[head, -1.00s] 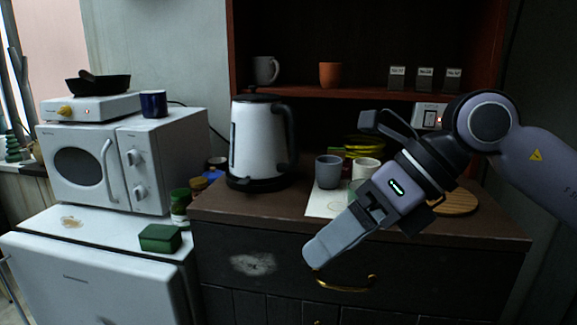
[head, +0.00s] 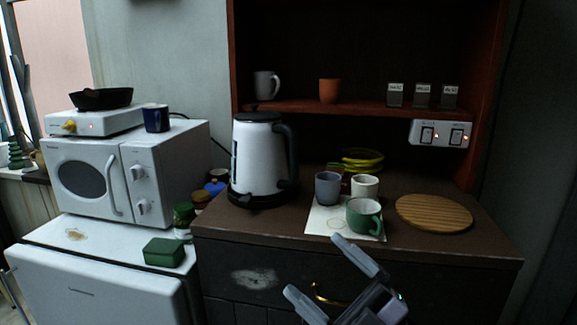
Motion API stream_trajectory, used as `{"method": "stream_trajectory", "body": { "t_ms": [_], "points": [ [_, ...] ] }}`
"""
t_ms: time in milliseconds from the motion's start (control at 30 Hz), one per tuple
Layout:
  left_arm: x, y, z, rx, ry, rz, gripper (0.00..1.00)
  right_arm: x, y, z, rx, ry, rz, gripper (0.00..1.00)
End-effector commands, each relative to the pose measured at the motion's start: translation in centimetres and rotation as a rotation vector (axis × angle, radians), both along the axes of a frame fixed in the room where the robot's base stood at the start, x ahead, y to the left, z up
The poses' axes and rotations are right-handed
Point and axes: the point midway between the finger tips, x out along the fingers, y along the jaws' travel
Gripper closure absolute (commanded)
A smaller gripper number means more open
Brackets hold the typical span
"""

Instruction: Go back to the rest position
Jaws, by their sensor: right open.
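My right gripper (head: 322,266) is low in the head view, in front of the dark cabinet's drawer. Its two fingers are spread apart with nothing between them, and they point up and left. It is below the counter edge and apart from the cups. My left gripper is out of view.
On the counter (head: 285,222), a green mug (head: 362,218), a grey cup (head: 327,188) and a white cup (head: 366,186) stand on a paper sheet (head: 318,222). A kettle (head: 258,160) stands left, a round wooden board (head: 434,212) right. A brass handle (head: 318,296) is close to the gripper.

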Motion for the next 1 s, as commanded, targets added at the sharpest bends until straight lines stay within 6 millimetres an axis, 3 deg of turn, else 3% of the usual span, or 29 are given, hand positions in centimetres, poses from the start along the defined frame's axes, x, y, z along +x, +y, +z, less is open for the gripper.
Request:
{"method": "stream_trajectory", "body": {
  "t_ms": [167, 333, 467, 600, 700, 800, 1000],
  "points": [
    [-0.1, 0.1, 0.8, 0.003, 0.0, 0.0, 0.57, 1.1, -4.0, -6.8, 0.134, 0.359, -0.178, 0.04],
    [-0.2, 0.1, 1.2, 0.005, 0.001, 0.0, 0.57, -0.4, -7.9, -15.0, 0.219, 0.707, -0.345, 0.04],
    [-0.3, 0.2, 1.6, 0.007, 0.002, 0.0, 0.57, -3.7, -10.7, -21.7, 0.262, 0.979, -0.469, 0.04],
    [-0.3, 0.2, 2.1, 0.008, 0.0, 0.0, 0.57, -8.7, -13.1, -27.8, 0.292, 1.244, -0.582, 0.04],
    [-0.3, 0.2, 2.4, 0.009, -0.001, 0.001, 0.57, -12.0, -14.3, -30.8, 0.302, 1.386, -0.64, 0.04],
    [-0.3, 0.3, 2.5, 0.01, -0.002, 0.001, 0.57, -14.4, -14.9, -32.5, 0.307, 1.479, -0.676, 0.04],
    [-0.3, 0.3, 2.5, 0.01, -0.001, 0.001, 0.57, -15.8, -15.3, -33.5, 0.309, 1.531, -0.696, 0.04]
  ]
}}
